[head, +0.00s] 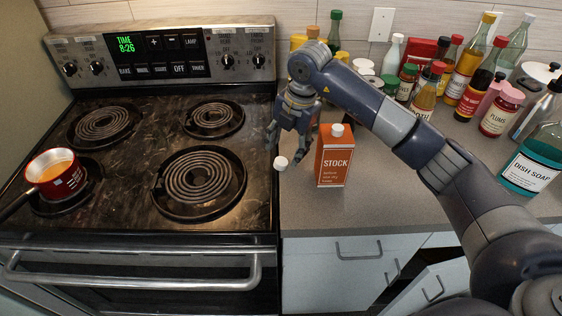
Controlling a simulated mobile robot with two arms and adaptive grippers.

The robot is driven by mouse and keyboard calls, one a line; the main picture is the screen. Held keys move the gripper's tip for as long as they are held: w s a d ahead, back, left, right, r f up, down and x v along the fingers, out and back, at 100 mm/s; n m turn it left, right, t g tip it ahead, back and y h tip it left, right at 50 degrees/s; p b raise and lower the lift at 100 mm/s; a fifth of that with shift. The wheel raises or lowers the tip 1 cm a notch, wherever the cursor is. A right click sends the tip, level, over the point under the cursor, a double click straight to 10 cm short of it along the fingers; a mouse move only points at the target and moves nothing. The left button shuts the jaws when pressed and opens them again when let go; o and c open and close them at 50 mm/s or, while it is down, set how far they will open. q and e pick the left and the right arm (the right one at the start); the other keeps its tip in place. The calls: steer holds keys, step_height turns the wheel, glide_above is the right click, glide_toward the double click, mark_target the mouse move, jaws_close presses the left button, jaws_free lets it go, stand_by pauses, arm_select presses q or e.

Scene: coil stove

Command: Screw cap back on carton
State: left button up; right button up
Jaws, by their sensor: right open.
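An orange stock carton (334,167) stands upright on the grey counter, with a white round spout piece (337,130) on its top. A small white cap (280,163) shows at the counter's left edge, by the stove. My right gripper (285,150) points down just left of the carton, its fingers open and spread. The cap appears between and slightly below its fingertips; I cannot tell whether they touch it. I cannot tell whether the cap rests on the counter. My left gripper is out of view.
The coil stove (158,218) fills the left side, with a red pot (52,173) on its front left burner. Several bottles and jars crowd the back right, including a dish soap bottle (529,168). The counter (400,195) right of the carton is clear under my arm.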

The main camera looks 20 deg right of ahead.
mark_target(282, 161)
steer(key=f, duration=0.1)
steer(key=f+p, duration=0.1)
steer(key=f, duration=0.1)
steer(key=a+f, duration=0.1)
steer(key=shift+w+f, duration=0.35)
steer(key=c, duration=0.8)
